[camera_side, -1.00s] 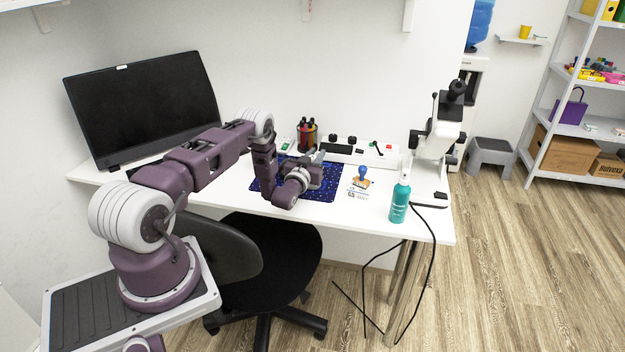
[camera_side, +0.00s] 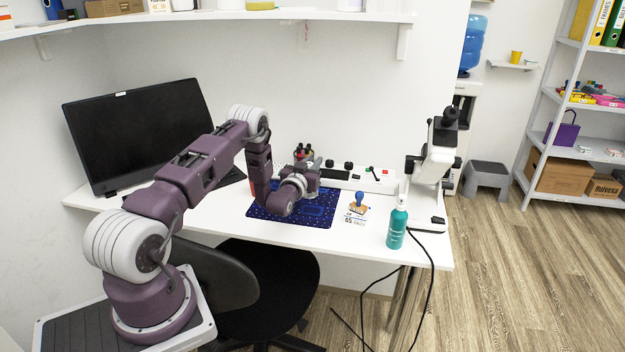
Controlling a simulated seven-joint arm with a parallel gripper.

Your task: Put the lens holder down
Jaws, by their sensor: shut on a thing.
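My gripper (camera_side: 313,180) is over the back right part of the dark blue patterned mat (camera_side: 262,228) on the white desk. It is small in view and partly covered by my own wrist. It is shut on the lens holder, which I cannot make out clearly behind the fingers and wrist. I cannot tell the gap between the held thing and the mat.
Behind my gripper stands a pot with red and dark tops (camera_side: 303,153), partly hidden. A white power box (camera_side: 350,178), a stamp (camera_side: 358,204), a teal spray bottle (camera_side: 397,226) and a microscope (camera_side: 437,160) stand to the right. A monitor (camera_side: 140,130) is at left.

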